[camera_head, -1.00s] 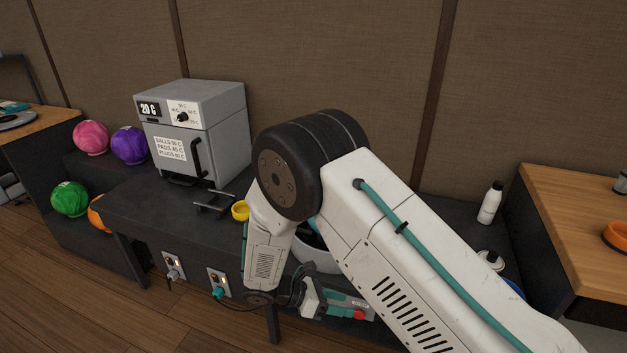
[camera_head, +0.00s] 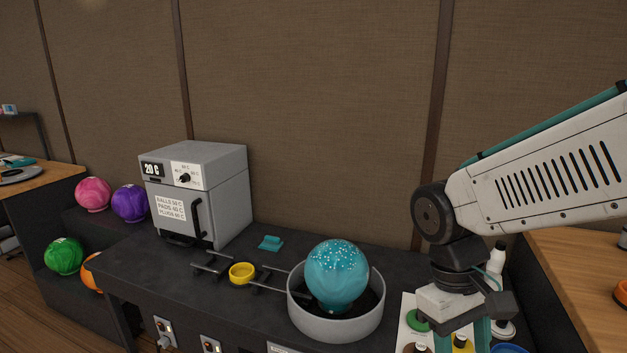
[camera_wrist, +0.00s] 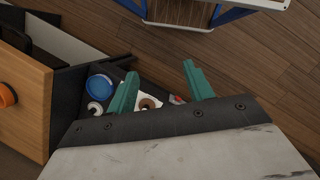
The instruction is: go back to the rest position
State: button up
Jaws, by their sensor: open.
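My gripper (camera_head: 462,338) points down at the right end of the dark bench, with its lower part cut off by the picture's bottom edge. Its two teal fingers stand apart with nothing between them in the wrist view (camera_wrist: 161,72). My arm reaches in from the right, bent at the dark joint above the gripper. In the head view the gripper is in front of a white sheet (camera_head: 408,305) bearing small round items. Whether the fingers touch anything there cannot be told.
A speckled teal ball (camera_head: 338,280) sits in a grey round basin (camera_head: 335,328), left of my gripper. A grey oven (camera_head: 200,195), a yellow ring (camera_head: 241,273) and a small teal block (camera_head: 270,243) are further left. A white bottle (camera_head: 497,257) stands close behind my gripper.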

jog(key=s+d+r+m+t+y, duration=0.2)
jog(key=s+d+r+m+t, duration=0.2)
jog(key=s+d+r, duration=0.1)
jog(key=shift+s+d+r, duration=0.15)
jog(key=shift+s+r, duration=0.7)
jog(key=shift+s, duration=0.25)
dwell(2.2)
